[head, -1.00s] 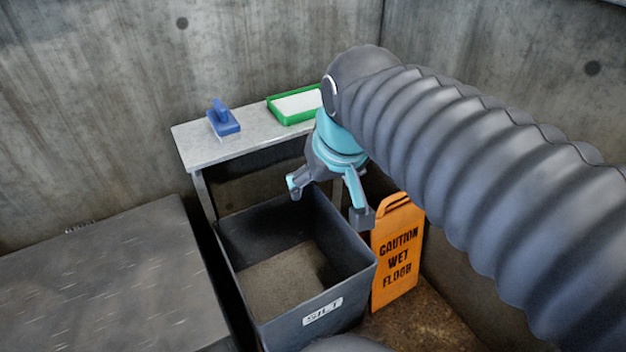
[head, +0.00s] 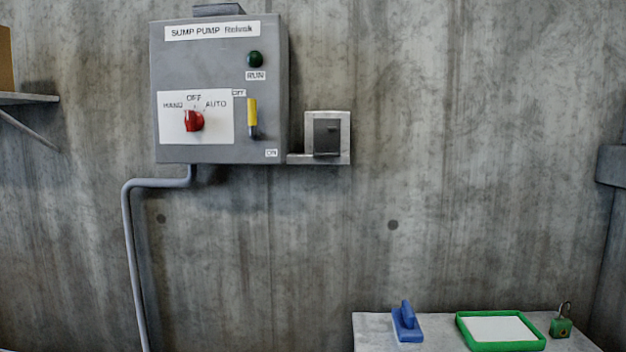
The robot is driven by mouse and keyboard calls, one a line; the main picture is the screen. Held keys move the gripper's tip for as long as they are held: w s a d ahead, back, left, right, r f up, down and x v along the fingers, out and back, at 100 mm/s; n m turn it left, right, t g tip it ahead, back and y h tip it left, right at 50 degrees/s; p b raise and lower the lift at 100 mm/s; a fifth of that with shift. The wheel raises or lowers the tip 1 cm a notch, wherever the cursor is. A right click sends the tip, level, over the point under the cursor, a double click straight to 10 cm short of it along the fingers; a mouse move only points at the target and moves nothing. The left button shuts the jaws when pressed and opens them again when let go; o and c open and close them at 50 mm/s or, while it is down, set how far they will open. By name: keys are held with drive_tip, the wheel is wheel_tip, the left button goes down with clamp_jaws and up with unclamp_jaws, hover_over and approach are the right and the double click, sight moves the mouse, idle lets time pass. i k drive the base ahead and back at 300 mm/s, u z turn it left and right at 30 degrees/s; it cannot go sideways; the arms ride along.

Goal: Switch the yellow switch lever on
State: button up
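The yellow switch lever (head: 252,113) is on the right part of the front of the grey sump pump control box (head: 200,68), which is fixed to the concrete wall. The lever stands upright, its yellow grip at the upper end of its slot near the OFF label (head: 239,93). The ON label (head: 271,153) is lower, near the box's bottom right corner. My gripper and arm do not show in the current head view.
A red rotary knob (head: 193,121) and a dark green RUN lamp (head: 255,59) share the box. A wall switch (head: 327,138) is to its right. A table (head: 375,330) below bears a blue tool (head: 406,322), a green tray (head: 500,343) and a green padlock (head: 561,326).

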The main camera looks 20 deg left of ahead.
sight(253, 135)
drive_tip(key=u, duration=0.5)
drive_tip(key=k, duration=1.2)
drive_tip(key=u, duration=1.05)
drive_tip(key=i, duration=1.5)
drive_tip(key=z, duration=0.8)
